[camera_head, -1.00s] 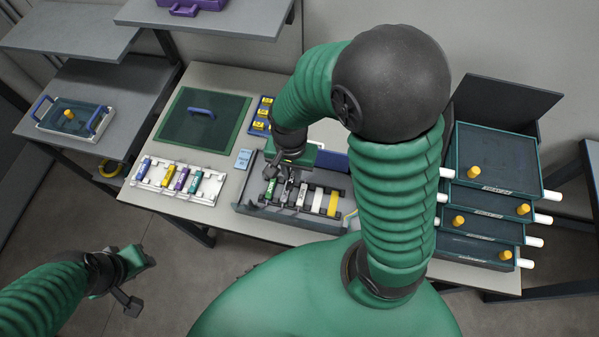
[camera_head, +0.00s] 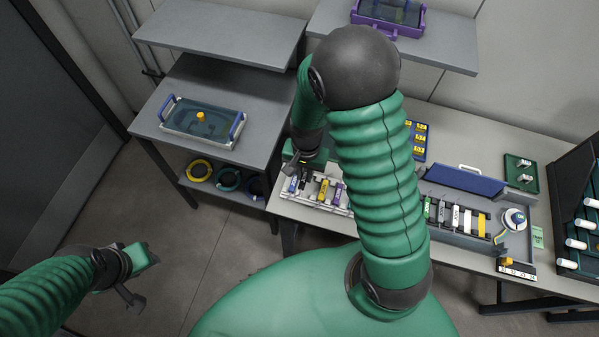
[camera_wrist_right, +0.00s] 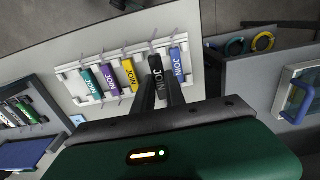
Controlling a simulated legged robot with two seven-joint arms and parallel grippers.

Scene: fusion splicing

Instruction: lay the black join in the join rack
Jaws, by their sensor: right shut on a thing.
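The white join rack (camera_wrist_right: 108,97) shows in the right wrist view, holding green (camera_wrist_right: 92,84), purple (camera_wrist_right: 112,79), yellow (camera_wrist_right: 130,74) and blue (camera_wrist_right: 176,66) joins. The black join (camera_wrist_right: 156,66) is between the yellow and blue ones, roughly parallel to them. My right gripper (camera_wrist_right: 161,90) is shut on its near end. I cannot tell whether the black join touches the rack. In the head view the rack (camera_head: 336,208) is at the table's left end, with my right gripper (camera_head: 302,172) over its left part. My left gripper (camera_head: 137,277) hangs over the floor at lower left; its jaw opening is unclear.
A grey tray (camera_head: 465,238) with several strips lies right of the rack, partly behind my right arm. A grey side table (camera_head: 200,78) with a blue-handled box (camera_head: 202,122) stands left. Coloured rings (camera_head: 228,179) lie on its lower shelf.

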